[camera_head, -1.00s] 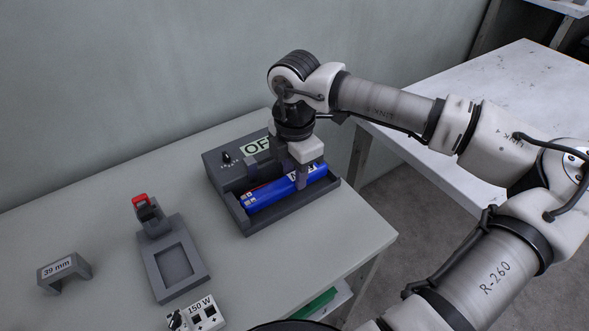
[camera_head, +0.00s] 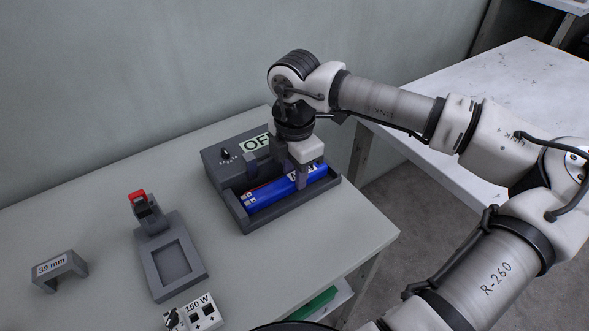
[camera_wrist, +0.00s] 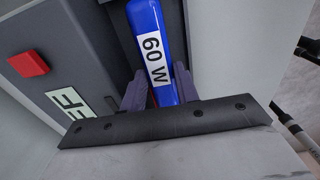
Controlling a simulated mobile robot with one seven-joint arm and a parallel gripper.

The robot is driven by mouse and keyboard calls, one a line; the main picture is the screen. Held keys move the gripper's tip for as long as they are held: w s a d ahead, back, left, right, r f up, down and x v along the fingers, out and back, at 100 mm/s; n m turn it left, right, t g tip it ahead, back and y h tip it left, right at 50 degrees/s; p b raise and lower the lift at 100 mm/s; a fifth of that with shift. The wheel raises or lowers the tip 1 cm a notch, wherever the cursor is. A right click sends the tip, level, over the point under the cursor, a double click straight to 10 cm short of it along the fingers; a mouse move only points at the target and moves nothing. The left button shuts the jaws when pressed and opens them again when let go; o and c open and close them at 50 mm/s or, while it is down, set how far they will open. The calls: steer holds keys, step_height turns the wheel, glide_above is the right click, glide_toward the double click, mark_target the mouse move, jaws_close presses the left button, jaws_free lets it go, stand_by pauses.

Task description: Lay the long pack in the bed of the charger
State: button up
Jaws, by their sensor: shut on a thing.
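The long pack (camera_head: 262,196) is a blue bar with a white label, which reads 60 W in the wrist view (camera_wrist: 149,25). It lies along the open bed of the dark grey charger (camera_head: 244,222), inside its low walls. My gripper (camera_head: 301,181) points down over the right half of the pack. In the wrist view its two grey fingers (camera_wrist: 159,92) are shut on the pack's sides. The fingers and wrist hide part of the pack, and I cannot tell whether it rests fully on the bed floor. The charger shows an OFF label and a dark knob.
A grey fixture with a red clamp (camera_head: 138,196) and a square recess stands left of the charger. A grey bracket marked 39 mm (camera_head: 60,270) is at far left, and a white 150 W block (camera_head: 194,315) is at the front. Bare table lies between them.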

steer(key=o, duration=1.2)
steer(key=shift+r, duration=0.1)
